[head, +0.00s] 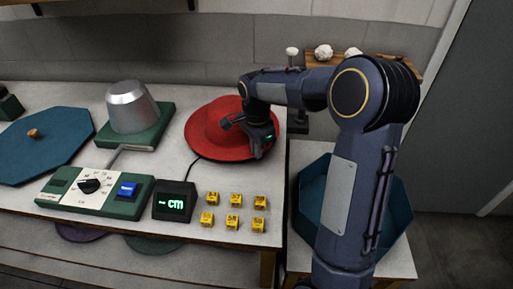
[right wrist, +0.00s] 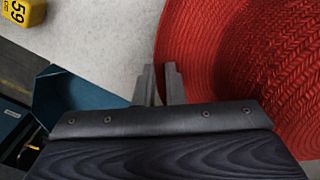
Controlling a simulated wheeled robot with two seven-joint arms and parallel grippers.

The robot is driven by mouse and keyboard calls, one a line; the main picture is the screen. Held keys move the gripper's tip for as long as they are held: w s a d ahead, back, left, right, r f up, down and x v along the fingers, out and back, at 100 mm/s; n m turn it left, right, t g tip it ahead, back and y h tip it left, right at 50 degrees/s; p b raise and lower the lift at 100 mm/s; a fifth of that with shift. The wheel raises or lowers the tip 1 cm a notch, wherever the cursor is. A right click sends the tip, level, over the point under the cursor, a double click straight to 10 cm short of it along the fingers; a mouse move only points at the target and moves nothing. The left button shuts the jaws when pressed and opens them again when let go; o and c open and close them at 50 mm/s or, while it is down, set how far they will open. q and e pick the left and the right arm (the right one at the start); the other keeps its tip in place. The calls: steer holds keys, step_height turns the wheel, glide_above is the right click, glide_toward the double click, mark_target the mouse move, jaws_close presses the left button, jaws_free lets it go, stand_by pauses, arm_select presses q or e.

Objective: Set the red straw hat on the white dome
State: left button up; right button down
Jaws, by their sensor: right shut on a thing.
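The red straw hat (head: 222,122) lies on the table in the head view, brim down. Its woven brim (right wrist: 250,60) fills the right of the right wrist view. My right gripper (head: 259,148) is at the right side of the hat, shut on its brim; in the right wrist view its two fingers (right wrist: 161,82) are at the brim's edge. My arm hides part of the hat's right side. The dome (head: 132,106) looks silvery grey rather than white and stands bare on a green base, left of the hat. My left gripper is not in view.
A control box (head: 95,192) with a dial and blue button sits in front of the dome. A "cm" display (head: 174,201) and several yellow blocks (head: 235,199) lie in front of the hat. A blue octagonal board (head: 45,150) is at the left, a blue bin (head: 311,190) at the right.

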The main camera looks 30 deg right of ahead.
steer(key=shift+f+b, duration=0.4)
steer(key=shift+f, duration=0.3)
steer(key=c, duration=1.4)
jaws_free()
steer(key=shift+c, duration=0.2)
step_height(320, 180, up, 8)
steer(key=shift+f, duration=0.2)
steer(key=s+a+r+n+t+y+p, duration=0.1)
steer(key=s+a+r+n, duration=0.1)
steer(key=s+n, duration=0.3)
steer(key=s+a+r+n+t+y+p, duration=0.1)
steer(key=s+a+r+n+t, duration=0.15)
steer(key=s, duration=0.55)
steer(key=s+a+f+n+t+y, duration=0.1)
steer(key=s+a+n, duration=0.1)
steer(key=s+n, duration=0.2)
steer(key=s+a+f+n+t, duration=0.1)
steer(key=s+a+f+n, duration=0.1)
steer(key=s, duration=0.5)
steer(key=shift+s+a+n+y, duration=0.2)
steer(key=shift+a+n+y, duration=0.2)
steer(key=shift+a+n, duration=0.6)
